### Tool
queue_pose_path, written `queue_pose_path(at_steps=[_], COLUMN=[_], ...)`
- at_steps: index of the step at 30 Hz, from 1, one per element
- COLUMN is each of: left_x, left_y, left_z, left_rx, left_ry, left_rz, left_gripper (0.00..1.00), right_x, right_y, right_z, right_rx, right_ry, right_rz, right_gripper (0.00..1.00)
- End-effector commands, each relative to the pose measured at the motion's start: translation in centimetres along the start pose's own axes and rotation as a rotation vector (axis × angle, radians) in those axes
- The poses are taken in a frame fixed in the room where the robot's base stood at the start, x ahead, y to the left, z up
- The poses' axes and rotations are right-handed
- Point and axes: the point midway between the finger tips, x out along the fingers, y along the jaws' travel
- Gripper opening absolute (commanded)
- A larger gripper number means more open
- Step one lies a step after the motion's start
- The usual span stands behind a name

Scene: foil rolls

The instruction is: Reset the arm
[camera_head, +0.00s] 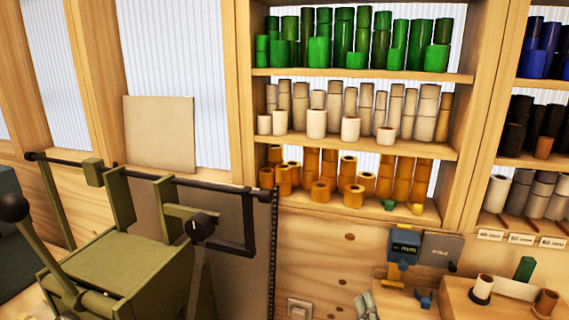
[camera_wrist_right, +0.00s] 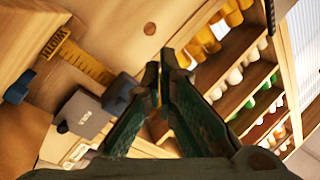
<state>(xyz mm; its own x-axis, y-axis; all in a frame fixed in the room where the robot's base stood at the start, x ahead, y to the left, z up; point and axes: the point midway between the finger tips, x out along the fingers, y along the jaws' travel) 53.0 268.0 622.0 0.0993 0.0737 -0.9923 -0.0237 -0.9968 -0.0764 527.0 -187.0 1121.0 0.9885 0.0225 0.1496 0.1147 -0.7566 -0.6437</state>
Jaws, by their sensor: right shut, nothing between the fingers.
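My right gripper (camera_wrist_right: 160,82) is shut in the right wrist view, with its dark green fingers meeting at the tips and nothing between them. In the head view only what looks like its grey-green tips (camera_head: 365,303) show at the bottom edge, below and left of the digital gauge. My left gripper is not in view. No task object is in hand.
An olive machine with levers (camera_head: 125,255) stands at left. Shelves hold green rolls (camera_head: 350,40), cream rolls (camera_head: 317,123) and orange rolls (camera_head: 320,192). A digital gauge (camera_head: 404,243) sits right of the gripper; it also shows in the wrist view (camera_wrist_right: 82,118).

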Motion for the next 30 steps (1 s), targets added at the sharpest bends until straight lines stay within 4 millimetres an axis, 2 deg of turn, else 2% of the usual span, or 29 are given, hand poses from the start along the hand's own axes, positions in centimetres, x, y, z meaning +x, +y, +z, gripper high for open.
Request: queue_pose_path(at_steps=[1,3,6,11,18,19,25,30], left_x=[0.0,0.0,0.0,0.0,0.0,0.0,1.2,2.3], left_y=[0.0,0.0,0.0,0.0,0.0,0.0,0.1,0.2], left_z=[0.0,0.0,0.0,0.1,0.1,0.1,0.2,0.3], left_rx=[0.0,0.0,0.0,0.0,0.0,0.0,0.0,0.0], left_ry=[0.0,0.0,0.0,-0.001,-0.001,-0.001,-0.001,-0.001], left_rz=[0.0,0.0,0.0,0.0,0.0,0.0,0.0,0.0], left_gripper=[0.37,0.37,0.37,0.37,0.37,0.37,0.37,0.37], right_x=[-3.4,-8.3,-14.6,-22.9,-33.3,-34.5,-34.9,-37.5], right_y=[0.6,2.3,5.0,8.5,11.7,11.9,18.9,25.1], right_z=[3.5,7.2,9.5,9.8,6.7,6.1,13.2,19.4], right_rx=[-0.13,-0.28,-0.424,-0.569,-0.697,-0.709,-0.687,-0.669], right_ry=[-0.211,-0.473,-0.735,-1.019,-1.315,-1.347,-1.388,-1.425], right_rz=[0.0,0.036,0.118,0.262,0.491,0.522,0.545,0.566], right_gripper=[0.0,0.0,0.0,0.0,0.0,0.0,0.0,0.0])
